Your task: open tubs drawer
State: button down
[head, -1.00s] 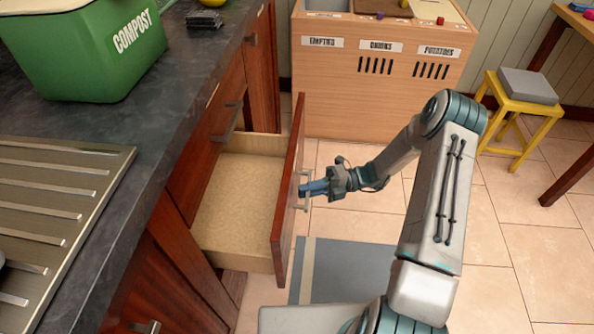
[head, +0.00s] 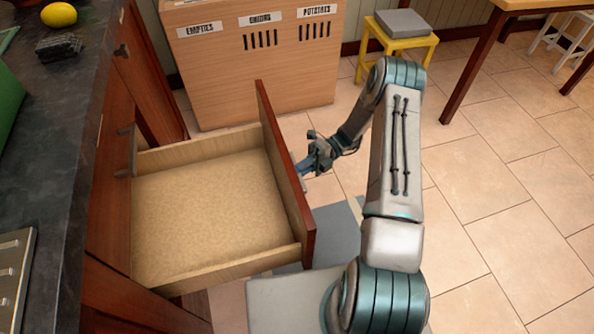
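A wooden drawer (head: 205,215) with a red-brown front panel (head: 290,180) stands pulled far out of the cabinet. Its pale inside looks empty. No label shows on it from here. My gripper (head: 305,168) is at the outer face of the front panel, where the drawer's handle was seen earlier. The handle is now mostly hidden behind the panel and the gripper. The fingertips are too small and covered to tell whether they are shut on it.
The dark countertop (head: 50,130) is at left, with a yellow lemon (head: 59,14). A wooden bin unit (head: 255,75) stands behind the drawer. A yellow stool (head: 400,45) and a table (head: 480,60) are farther right. Tiled floor (head: 480,230) at right is clear.

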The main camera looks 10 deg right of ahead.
jog(key=c, duration=1.4)
grip_release()
jog(key=shift+o, duration=0.2)
jog(key=shift+d, duration=0.1)
jog(key=v, duration=1.3)
jog(key=shift+w+d, duration=0.2)
jog(key=shift+d, duration=0.1)
